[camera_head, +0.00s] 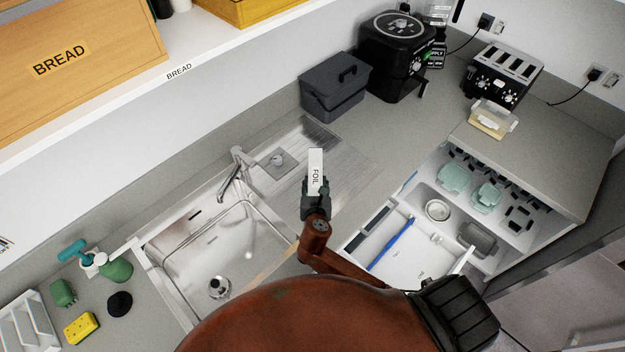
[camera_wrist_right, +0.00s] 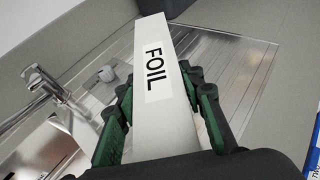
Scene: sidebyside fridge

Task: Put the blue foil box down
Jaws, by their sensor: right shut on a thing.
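The foil box (camera_head: 316,170) is a long, narrow box that looks white, not blue, with a "FOIL" label on its upper face. My right gripper (camera_head: 315,193) is shut on its near end, and the far end points away over the steel drainboard (camera_head: 349,167). In the right wrist view the box (camera_wrist_right: 157,75) lies between the green-padded fingers (camera_wrist_right: 163,105). The box's near end is partly hidden by the gripper. I cannot tell whether its underside touches the drainboard. My left gripper is not in view.
The sink (camera_head: 220,250) and tap (camera_head: 233,180) are left of the box. A dark grey caddy (camera_head: 335,88) and black air fryer (camera_head: 397,55) stand behind. An open drawer (camera_head: 405,262) is at right. Counter between the caddy and drawer is clear.

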